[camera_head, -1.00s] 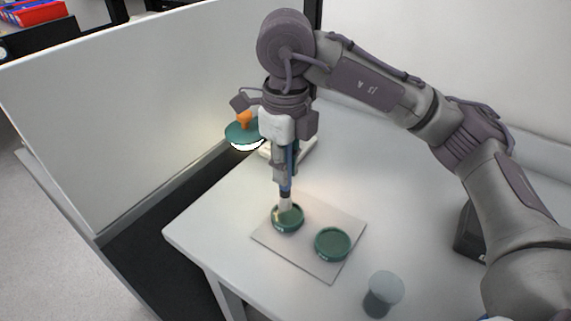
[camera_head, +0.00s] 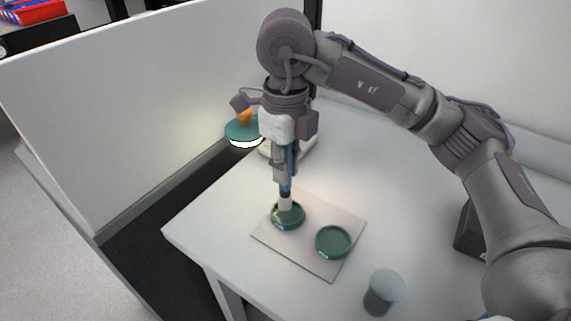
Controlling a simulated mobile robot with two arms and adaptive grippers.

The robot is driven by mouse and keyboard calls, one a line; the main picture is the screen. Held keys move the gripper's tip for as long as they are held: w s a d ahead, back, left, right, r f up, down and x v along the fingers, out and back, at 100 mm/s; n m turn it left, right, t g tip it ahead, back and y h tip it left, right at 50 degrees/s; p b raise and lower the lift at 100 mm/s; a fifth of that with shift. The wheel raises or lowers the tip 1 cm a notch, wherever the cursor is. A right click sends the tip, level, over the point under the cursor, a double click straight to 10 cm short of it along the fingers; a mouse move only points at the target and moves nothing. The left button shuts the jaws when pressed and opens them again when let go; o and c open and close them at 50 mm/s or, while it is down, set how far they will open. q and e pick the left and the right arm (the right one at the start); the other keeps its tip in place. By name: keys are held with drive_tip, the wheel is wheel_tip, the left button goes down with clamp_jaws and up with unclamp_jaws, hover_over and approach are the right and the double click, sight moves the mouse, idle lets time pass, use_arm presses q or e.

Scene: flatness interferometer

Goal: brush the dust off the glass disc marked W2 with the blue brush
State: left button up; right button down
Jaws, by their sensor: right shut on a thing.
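My right gripper (camera_head: 284,180) points straight down and is shut on the blue brush (camera_head: 288,163). The brush is upright, its pale bristles (camera_head: 285,203) at the left round green holder (camera_head: 288,222). I cannot tell whether the bristles touch the disc inside it. A second round green holder (camera_head: 333,242) sits to the right and nearer, clear of the gripper. The markings on both are too small to read, so I cannot tell which is W2. Dust is not clearly visible. My left gripper is not in view.
Both holders sit on a pale square mat (camera_head: 326,270) on the white table (camera_head: 233,252). A grey round-topped object (camera_head: 385,288) stands near the front. A lamp with a green head (camera_head: 243,131) is behind the gripper. A dark box (camera_head: 468,236) is at right.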

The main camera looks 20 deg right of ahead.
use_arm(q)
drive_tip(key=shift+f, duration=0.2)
use_arm(e)
drive_tip(key=shift+s, duration=0.35)
drive_tip(key=shift+s, duration=0.25)
use_arm(q)
drive_tip(key=shift+b, duration=0.4)
use_arm(e)
drive_tip(key=shift+s, duration=0.65)
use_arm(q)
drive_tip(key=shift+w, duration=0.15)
use_arm(e)
drive_tip(key=shift+s, duration=0.1)
use_arm(q)
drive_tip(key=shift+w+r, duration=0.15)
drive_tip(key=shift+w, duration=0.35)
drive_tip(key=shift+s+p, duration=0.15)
drive_tip(key=shift+p, duration=0.15)
use_arm(e)
drive_tip(key=shift+r, duration=0.5)
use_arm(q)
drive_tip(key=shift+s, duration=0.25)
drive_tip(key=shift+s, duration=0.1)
